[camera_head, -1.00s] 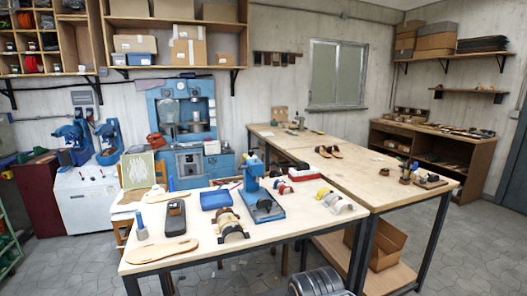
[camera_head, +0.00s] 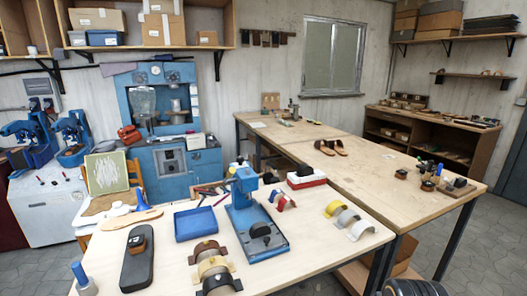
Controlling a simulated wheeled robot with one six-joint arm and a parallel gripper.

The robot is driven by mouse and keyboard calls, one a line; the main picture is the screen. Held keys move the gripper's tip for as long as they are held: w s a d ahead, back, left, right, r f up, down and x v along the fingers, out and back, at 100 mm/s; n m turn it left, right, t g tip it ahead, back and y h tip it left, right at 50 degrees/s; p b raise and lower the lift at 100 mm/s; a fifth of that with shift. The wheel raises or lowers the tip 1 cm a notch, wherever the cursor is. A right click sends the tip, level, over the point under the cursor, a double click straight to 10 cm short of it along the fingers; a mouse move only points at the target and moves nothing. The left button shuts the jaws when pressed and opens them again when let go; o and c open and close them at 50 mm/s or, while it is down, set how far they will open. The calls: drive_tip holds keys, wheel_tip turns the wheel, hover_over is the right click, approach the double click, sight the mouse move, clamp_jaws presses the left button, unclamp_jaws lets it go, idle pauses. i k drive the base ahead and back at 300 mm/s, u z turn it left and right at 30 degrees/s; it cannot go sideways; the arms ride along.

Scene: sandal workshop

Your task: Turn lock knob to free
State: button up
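A blue bench press (camera_head: 243,205) stands upright near the front middle of the near table (camera_head: 318,243). A dark rounded part (camera_head: 262,231) sits low on its base, and a small black knob (camera_head: 268,178) shows beside its head. I cannot tell which of these, if either, is the lock knob, or how it is set. My gripper is not in view. A grey ribbed part at the bottom right edge looks like mine.
A blue tray (camera_head: 196,224), curved strap pieces (camera_head: 211,264) and a dark sole-shaped piece (camera_head: 137,257) lie left of the press. White and yellow curved pieces (camera_head: 346,220) lie to its right. Sandals (camera_head: 331,147) rest on the table behind. Grey floor is free at right.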

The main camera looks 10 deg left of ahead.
sight(239, 159)
drive_tip(key=u, duration=0.4)
drive_tip(key=i, duration=0.9)
drive_tip(key=u, duration=0.65)
